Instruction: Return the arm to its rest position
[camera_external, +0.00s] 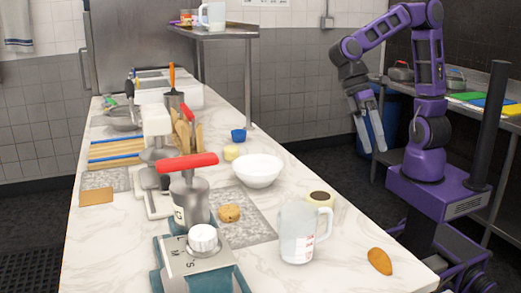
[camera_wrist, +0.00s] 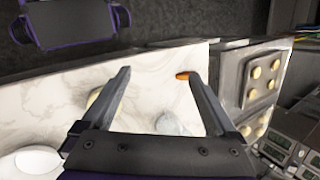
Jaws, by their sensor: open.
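My purple arm is raised and bent at the right of the external view. My gripper (camera_external: 368,127) hangs at its end, pointing down, over the floor beyond the right edge of the counter (camera_external: 340,255). The gripper is empty, with its two grey fingers apart, and touches nothing. In the wrist view the open fingers (camera_wrist: 160,95) stand wide apart, with the marble counter behind them.
The counter holds a white bowl (camera_external: 258,170), a measuring jug (camera_external: 298,235), a brown oval item (camera_external: 380,261), a scale (camera_external: 200,262) and a red-handled utensil (camera_external: 187,163). A blue bin (camera_external: 391,120) and side table stand behind my arm. Floor lies between counter and base.

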